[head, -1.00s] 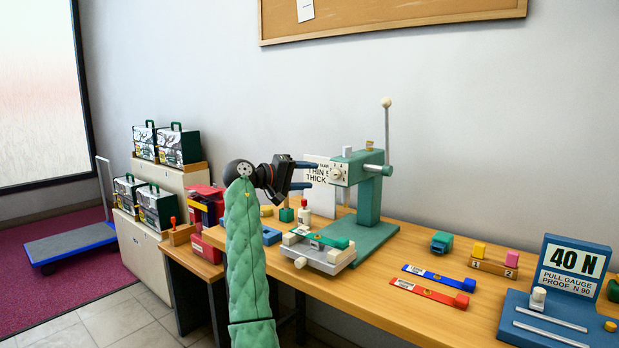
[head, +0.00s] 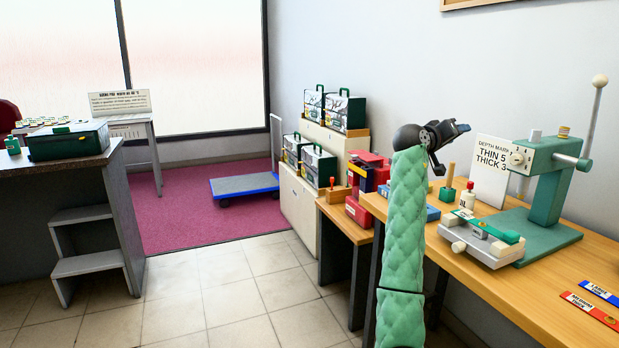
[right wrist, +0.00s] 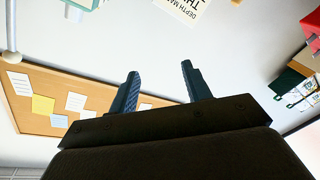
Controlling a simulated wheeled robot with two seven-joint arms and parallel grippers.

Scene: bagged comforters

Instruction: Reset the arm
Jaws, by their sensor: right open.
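My right arm, in a green quilted sleeve (head: 405,215), stands upright in the head view, between the camera and the long wooden table. My right gripper (head: 454,147) is at its top, raised above the table near the depth-mark sign (head: 490,165). In the right wrist view the two fingers (right wrist: 160,73) are apart with nothing between them. My left gripper is not in view.
A green press (head: 550,190) and a clamp fixture (head: 480,240) stand on the wooden table (head: 500,290). A dark counter (head: 115,190) with steps is at left. The tiled floor (head: 220,280) between is clear.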

